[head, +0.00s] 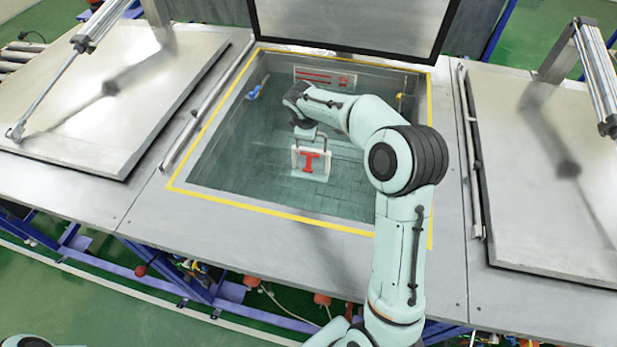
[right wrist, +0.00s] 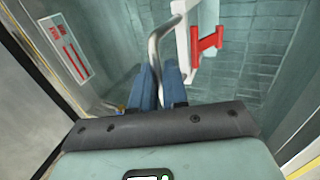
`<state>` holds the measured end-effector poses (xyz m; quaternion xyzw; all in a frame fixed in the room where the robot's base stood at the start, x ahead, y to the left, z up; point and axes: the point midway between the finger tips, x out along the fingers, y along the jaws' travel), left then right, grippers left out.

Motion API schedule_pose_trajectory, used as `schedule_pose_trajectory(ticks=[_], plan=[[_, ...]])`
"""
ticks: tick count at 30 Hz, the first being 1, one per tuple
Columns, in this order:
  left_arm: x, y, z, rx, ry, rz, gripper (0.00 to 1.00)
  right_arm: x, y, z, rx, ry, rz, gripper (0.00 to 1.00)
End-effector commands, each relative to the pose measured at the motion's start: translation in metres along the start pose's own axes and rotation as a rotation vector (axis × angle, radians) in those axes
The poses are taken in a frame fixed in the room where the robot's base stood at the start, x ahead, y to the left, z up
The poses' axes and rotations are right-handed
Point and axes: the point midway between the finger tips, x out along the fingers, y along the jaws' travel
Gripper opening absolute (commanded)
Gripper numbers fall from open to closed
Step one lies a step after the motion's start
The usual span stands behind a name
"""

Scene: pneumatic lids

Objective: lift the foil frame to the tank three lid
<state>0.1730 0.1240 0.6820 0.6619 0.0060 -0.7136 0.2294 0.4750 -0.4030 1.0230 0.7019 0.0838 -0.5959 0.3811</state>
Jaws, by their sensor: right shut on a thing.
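The foil frame (head: 297,160) is a white frame with a red T-shaped piece and a bent metal handle. It hangs upright inside the open middle tank. My right gripper (head: 306,131) reaches down into the tank and is above the frame. In the right wrist view its blue fingers (right wrist: 160,88) are shut on the metal handle (right wrist: 153,52), and the white frame (right wrist: 184,55) is beyond them. The middle tank's lid (head: 350,22) stands raised at the back. I cannot tell which lid is number three. My left gripper is out of view.
The tank opening has a yellow rim (head: 290,209). A label with red lines (head: 325,79) is on its back wall. A flat lid lies on the left (head: 60,110) and another on the right (head: 545,190), each with a pneumatic cylinder.

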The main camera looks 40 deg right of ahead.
Motion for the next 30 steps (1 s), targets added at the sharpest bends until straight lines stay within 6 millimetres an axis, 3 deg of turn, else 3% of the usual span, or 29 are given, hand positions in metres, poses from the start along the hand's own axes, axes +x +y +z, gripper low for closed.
schedule_pose_trajectory(ticks=[3, 30], plan=[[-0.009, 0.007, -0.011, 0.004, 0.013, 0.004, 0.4, -0.015, 0.009, -0.002, 0.002, 0.006, 0.005, 0.0], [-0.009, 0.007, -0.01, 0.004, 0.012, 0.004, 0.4, -0.093, 0.046, -0.001, 0.003, 0.003, 0.004, 0.0]])
